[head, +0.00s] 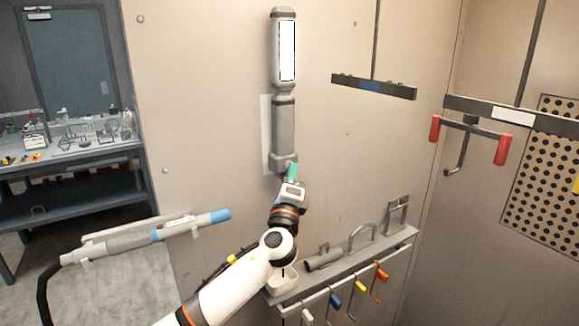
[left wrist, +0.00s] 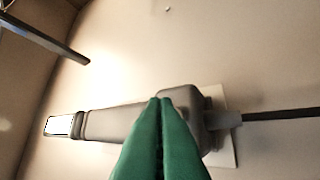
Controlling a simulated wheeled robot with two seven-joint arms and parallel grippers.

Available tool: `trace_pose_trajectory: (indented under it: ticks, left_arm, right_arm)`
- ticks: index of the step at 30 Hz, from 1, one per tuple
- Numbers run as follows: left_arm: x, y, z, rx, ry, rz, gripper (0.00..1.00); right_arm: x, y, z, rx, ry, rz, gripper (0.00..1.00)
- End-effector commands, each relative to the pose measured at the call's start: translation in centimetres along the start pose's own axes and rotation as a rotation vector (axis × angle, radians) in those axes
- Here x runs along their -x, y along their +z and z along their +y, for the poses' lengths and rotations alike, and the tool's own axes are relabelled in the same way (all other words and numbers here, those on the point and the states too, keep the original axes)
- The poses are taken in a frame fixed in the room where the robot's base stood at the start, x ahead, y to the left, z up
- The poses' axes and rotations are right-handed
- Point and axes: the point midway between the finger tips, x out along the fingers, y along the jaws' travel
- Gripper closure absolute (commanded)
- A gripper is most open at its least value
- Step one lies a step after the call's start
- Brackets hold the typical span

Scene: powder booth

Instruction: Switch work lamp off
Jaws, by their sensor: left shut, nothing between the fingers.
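The work lamp (head: 284,115) is a grey upright tube on the booth wall, with a backing plate (head: 266,140) behind its lower half. Its long panel (head: 287,50) is bright white, so it looks lit. The lamp also shows in the left wrist view (left wrist: 115,121), lying sideways with the bright panel at the left. My left gripper (head: 293,168) is shut and empty at the lamp's lower end. Its green fingertips (left wrist: 161,101) overlap the lamp's end block (left wrist: 188,100); I cannot tell whether they touch it. They hide part of that block, and I see no switch clearly. My right gripper is not in view.
A shelf (head: 340,264) with metal parts and coloured hooks sits below right of the lamp. A dark hanging bar (head: 374,87) is to the right, and a rack with red grips (head: 503,149) beyond it. A blue-tipped spray wand (head: 150,236) is at the lower left.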

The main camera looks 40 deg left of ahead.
Motion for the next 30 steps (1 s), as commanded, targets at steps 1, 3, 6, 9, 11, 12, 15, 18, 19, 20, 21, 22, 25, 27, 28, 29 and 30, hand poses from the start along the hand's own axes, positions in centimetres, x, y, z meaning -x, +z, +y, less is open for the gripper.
trace_pose_trajectory:
  ticks: [1,3,6,9,11,12,15,18,19,20,21,22,25,27,28,29,30]
  left_arm:
    - [-0.01,-0.01,-0.02,0.0,0.0,0.0,1.0]
    - [-0.04,-0.03,-0.05,0.0,0.0,0.0,1.0]
    - [-0.11,-0.09,-0.1,0.0,0.0,0.0,1.0]
    - [-0.2,-0.15,-0.16,0.0,0.0,0.0,1.0]
    - [-0.25,-0.19,-0.2,0.0,0.0,0.0,1.0]
    - [-0.29,-0.21,-0.22,0.0,0.001,0.0,1.0]
    - [-0.37,-0.27,-0.28,0.0,0.001,0.0,1.0]
    - [-0.39,-0.28,-0.25,0.0,0.0,0.0,1.0]
    - [-0.38,-0.28,-0.25,0.0,0.0,0.0,1.0]
    - [-0.36,-0.26,-0.24,0.0,0.0,0.0,1.0]
    - [-0.3,-0.22,-0.2,0.0,0.0,0.0,1.0]
    - [-0.24,-0.18,-0.17,0.0,0.0,0.0,1.0]
    - [0.06,0.05,0.01,0.0,-0.001,0.0,1.0]
    - [0.32,0.22,0.18,0.0,-0.001,0.0,1.0]
    - [0.43,0.29,0.26,0.0,-0.001,0.0,1.0]
    - [0.52,0.35,0.33,0.001,0.0,0.0,1.0]
    - [0.6,0.4,0.39,0.0,0.0,0.0,1.0]
  right_arm:
    - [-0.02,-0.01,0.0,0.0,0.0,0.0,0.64]
    - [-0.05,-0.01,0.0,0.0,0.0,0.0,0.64]
    - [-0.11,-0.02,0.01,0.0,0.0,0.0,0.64]
    - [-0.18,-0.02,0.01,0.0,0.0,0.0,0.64]
    - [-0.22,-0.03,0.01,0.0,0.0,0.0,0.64]
    - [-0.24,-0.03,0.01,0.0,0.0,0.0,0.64]
    - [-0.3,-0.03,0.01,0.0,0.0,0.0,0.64]
    - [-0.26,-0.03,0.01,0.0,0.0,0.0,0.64]
    - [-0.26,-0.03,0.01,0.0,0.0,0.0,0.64]
    - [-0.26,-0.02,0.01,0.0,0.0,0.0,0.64]
    - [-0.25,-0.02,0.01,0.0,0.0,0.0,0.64]
    - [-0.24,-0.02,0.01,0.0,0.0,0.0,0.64]
    - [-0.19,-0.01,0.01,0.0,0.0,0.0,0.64]
    - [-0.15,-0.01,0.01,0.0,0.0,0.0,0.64]
    - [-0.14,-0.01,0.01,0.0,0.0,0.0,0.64]
    - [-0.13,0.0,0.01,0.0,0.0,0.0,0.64]
    - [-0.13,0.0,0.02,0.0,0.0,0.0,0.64]
